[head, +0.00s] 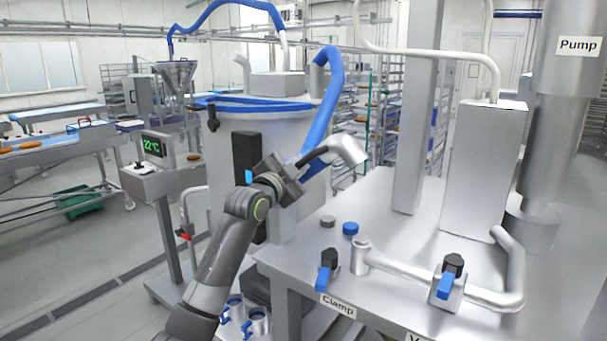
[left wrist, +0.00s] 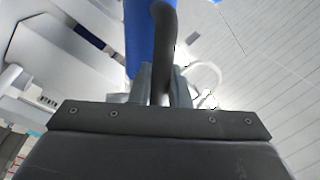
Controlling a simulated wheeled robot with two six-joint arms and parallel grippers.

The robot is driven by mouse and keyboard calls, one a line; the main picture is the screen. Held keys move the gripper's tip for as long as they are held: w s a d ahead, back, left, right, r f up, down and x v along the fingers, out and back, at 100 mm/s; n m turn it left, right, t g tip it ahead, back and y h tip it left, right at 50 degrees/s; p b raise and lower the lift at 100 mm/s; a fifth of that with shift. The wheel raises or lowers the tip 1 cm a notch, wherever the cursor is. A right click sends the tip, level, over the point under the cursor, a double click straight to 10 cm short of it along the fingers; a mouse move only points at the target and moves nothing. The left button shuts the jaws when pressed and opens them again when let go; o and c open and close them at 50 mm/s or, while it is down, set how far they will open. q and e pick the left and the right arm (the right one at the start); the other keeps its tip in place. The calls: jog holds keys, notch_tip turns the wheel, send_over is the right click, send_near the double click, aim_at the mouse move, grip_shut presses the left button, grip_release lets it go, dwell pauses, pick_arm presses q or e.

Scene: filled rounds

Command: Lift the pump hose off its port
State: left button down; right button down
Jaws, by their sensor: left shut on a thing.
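The blue pump hose (head: 322,115) hangs down from above the tank. Its silver metal end (head: 349,150) is up in the air, tilted, above and apart from the port (head: 361,258), a short upright pipe stub on the steel table. My left gripper (head: 292,170) is shut on the hose's dark curved handle beside the metal end. In the left wrist view the dark handle (left wrist: 168,45) runs up from between the fingers (left wrist: 165,88), with the blue hose (left wrist: 136,40) behind it. My right gripper is not in view.
The steel table (head: 400,225) carries a Clamp valve (head: 328,270) with a blue lever, another blue-levered valve (head: 449,285), a blue cap (head: 350,228) and a grey cap (head: 328,221). A large tank (head: 225,150) stands behind my left arm. The Pump column (head: 560,120) rises at right.

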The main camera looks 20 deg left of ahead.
pick_arm(q)
jog(key=shift+w+a+r+n+p, duration=0.1)
jog(key=shift+a+r+n+p, duration=0.1)
jog(key=shift+a+r+n, duration=0.2)
jog(key=shift+w+a+r+n+p, duration=0.1)
jog(key=shift+a+r+n+p, duration=0.15)
jog(key=shift+r, duration=0.25)
jog(key=shift+a+r+n, duration=0.1)
jog(key=shift+a+n, duration=0.05)
jog(key=shift+n, duration=0.1)
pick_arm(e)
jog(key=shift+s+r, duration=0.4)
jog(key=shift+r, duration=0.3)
pick_arm(q)
jog(key=c, duration=1.4)
grip_release()
jog(key=shift+w, duration=0.1)
jog(key=shift+f, duration=0.25)
